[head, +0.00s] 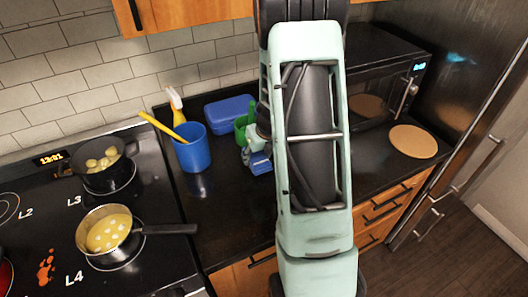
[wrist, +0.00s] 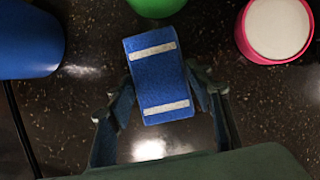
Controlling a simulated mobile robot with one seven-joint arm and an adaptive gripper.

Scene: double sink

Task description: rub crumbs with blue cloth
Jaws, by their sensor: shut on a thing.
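The blue cloth (wrist: 160,78), with two pale stripes, is between the fingers of my gripper (wrist: 162,92) in the wrist view. My gripper is shut on it, just above or at the dark counter; I cannot tell if the cloth touches it. In the head view the cloth (head: 260,164) shows below my gripper (head: 256,151), partly hidden by my arm. Orange-red bits (head: 46,269), which look like the crumbs, lie on the black stove top beside the L4 mark, far left of my gripper.
A blue cup (head: 192,149) with yellow-handled tools stands left of my gripper. A green container (head: 241,127) and blue box (head: 229,113) are behind. A pan (head: 109,233) and pot (head: 102,165) stand on the stove (head: 150,270). A round board (head: 413,142) lies right.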

